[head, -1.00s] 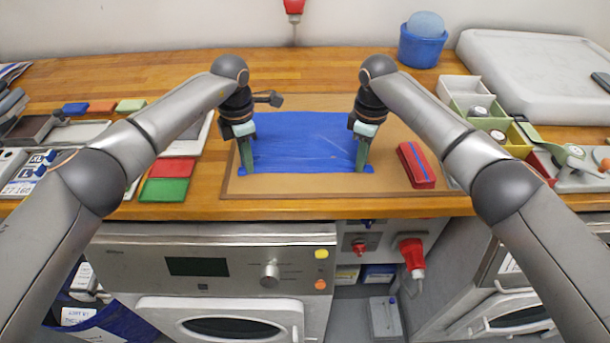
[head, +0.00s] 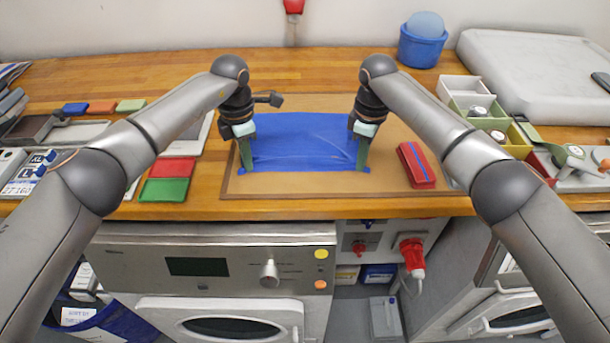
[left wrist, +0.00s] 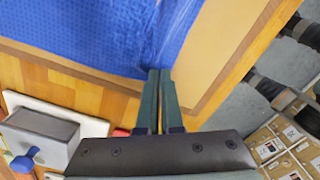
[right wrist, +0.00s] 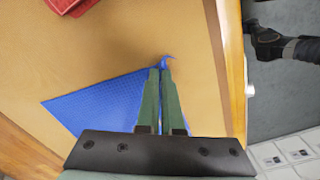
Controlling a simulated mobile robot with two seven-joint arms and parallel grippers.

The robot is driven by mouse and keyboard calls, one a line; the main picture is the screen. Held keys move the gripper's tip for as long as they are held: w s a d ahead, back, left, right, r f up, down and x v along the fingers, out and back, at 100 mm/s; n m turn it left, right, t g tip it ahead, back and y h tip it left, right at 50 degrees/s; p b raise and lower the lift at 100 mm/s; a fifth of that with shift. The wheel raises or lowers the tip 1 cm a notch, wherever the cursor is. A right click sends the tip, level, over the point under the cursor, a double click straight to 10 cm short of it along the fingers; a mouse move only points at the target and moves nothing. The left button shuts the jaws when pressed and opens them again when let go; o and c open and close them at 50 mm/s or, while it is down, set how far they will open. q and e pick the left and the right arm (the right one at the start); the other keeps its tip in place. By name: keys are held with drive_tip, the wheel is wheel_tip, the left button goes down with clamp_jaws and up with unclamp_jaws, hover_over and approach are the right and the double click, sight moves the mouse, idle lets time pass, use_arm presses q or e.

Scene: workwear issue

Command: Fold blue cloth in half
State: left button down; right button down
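The blue cloth (head: 303,138) lies spread on the brown board, with light creases towards its near right corner. My left gripper (head: 250,169) points down at the near left corner. In the left wrist view its fingers (left wrist: 160,72) are together, and creases in the cloth (left wrist: 110,30) run to the fingertips. My right gripper (head: 361,170) points down at the near right corner. In the right wrist view its fingers (right wrist: 161,68) are together, with a small curl of cloth sticking out past the tips. Both grippers are shut on the cloth's near edge, low over the board.
The brown board (head: 300,184) lies on the wooden worktop (head: 330,66). A red case with a blue stripe (head: 416,165) lies right of the cloth. Red and green pieces (head: 166,189) lie at left, and open boxes (head: 468,92) stand at right. The board behind the cloth is clear.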

use_arm(q)
drive_tip(key=shift+a+r, duration=0.1)
drive_tip(key=shift+a, duration=0.05)
use_arm(e)
drive_tip(key=shift+d+r, duration=0.1)
